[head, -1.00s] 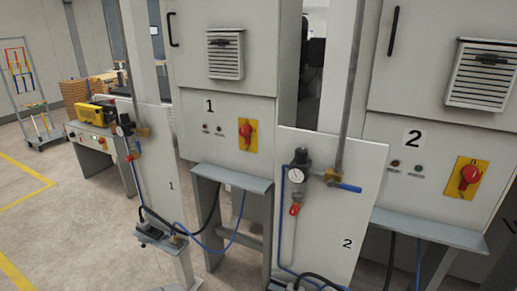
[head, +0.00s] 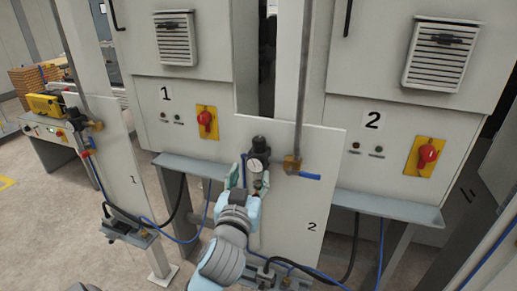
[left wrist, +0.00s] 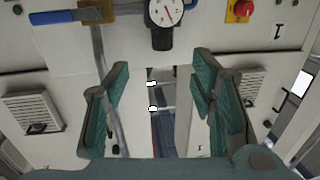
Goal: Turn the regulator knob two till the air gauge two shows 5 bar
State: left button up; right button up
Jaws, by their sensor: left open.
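Regulator knob two (head: 259,143) is the black cap on top of the regulator on the white panel marked 2 (head: 315,190). Air gauge two (head: 257,165), a round white dial, sits just below it; the reading is too small to make out. The left wrist view shows the gauge (left wrist: 166,11) upside down at the top, with the black knob (left wrist: 161,41) beneath. My left gripper (head: 248,178) is in front of the panel, just below the gauge in the head view. Its fingers (left wrist: 160,78) are open and empty, apart from the knob. My right gripper is out of view.
A brass valve with a blue lever (head: 302,173) and a vertical pipe (head: 303,80) stand right of the regulator. Grey shelves (head: 385,207) and cabinets with red switches (head: 428,154) are behind. Panel 1 (head: 115,155) stands at left. Hoses hang below.

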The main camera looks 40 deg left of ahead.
aim_at(258, 144)
pick_arm(q)
jog(key=x, duration=0.8)
jog(key=r+x, duration=0.1)
jog(key=x, duration=0.3)
jog(key=shift+w+a, duration=0.15)
jog(key=shift+a, duration=0.2)
jog(key=shift+w+a+r, duration=0.1)
jog(key=shift+w+a, duration=0.2)
jog(key=shift+w, duration=0.3)
jog(key=c, duration=1.1)
jog(key=shift+c, duration=0.2)
